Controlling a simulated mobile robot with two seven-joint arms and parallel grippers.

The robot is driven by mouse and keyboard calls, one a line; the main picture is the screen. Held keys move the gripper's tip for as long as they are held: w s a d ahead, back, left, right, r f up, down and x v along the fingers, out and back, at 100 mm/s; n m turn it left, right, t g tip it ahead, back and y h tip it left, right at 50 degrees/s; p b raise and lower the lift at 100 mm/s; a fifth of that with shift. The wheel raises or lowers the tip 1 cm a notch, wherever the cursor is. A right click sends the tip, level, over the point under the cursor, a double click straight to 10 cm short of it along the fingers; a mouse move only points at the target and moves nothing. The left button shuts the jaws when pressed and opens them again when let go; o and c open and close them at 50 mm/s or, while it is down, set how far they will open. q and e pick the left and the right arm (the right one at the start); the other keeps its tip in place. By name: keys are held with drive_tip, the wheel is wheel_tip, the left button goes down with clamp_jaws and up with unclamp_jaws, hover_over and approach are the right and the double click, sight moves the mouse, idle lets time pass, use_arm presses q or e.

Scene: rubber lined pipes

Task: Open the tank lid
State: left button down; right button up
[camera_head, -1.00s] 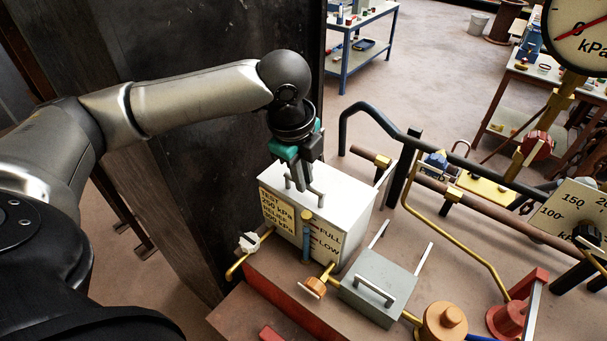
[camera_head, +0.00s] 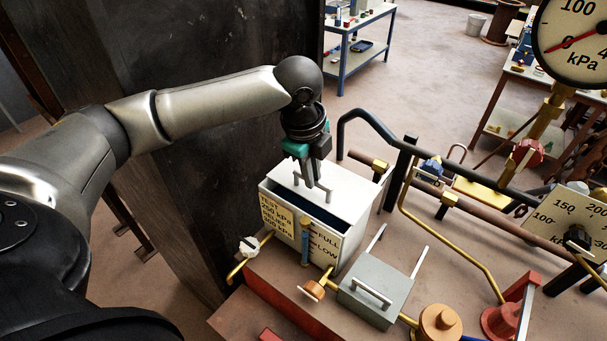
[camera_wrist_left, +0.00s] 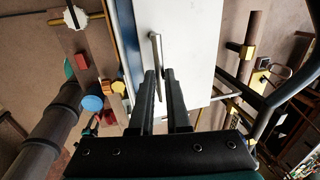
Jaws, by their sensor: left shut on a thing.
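The white tank (camera_head: 340,240) stands on the bench with a yellow "TEST 250 kPa" label and FULL and LOW marks on its front. Its white lid (camera_head: 345,187) sits back from the front rim, and a dark blue strip of the tank's inside (camera_head: 305,207) shows in front of it. My left gripper (camera_head: 318,192) is above the lid, shut on the lid's metal handle (camera_head: 300,178). In the left wrist view the gripper (camera_wrist_left: 160,75) has the handle (camera_wrist_left: 156,50) between its fingers, over the white lid (camera_wrist_left: 188,50). My right gripper is out of view.
A smaller grey box (camera_head: 375,288) with a handle and two rails stands right of the tank. Dark pipes (camera_head: 375,125) run close behind the tank. A pressure gauge (camera_head: 580,40) is at upper right. A dark wall panel (camera_head: 210,130) stands at left.

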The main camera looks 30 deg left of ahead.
sight(327, 179)
use_arm(q)
drive_tip(key=w+p, duration=0.1)
drive_tip(key=w, duration=0.2)
drive_tip(key=w+p, duration=0.1)
drive_tip(key=w, duration=0.1)
drive_tip(key=shift+w+d+r, duration=0.1)
drive_tip(key=shift+w+d, duration=0.1)
drive_tip(key=shift+w, duration=0.2)
drive_tip(key=c, duration=0.9)
unclamp_jaws()
drive_tip(key=shift+s, duration=0.1)
drive_tip(key=s+r, duration=0.1)
drive_tip(key=r, duration=0.4)
drive_tip(key=s+r, duration=0.1)
drive_tip(key=r, duration=0.4)
drive_tip(key=s+r, duration=0.1)
drive_tip(key=r, duration=0.3)
drive_tip(key=shift+a+r+b, duration=0.1)
drive_tip(key=shift+r+b, duration=0.2)
drive_tip(key=shift+r, duration=0.1)
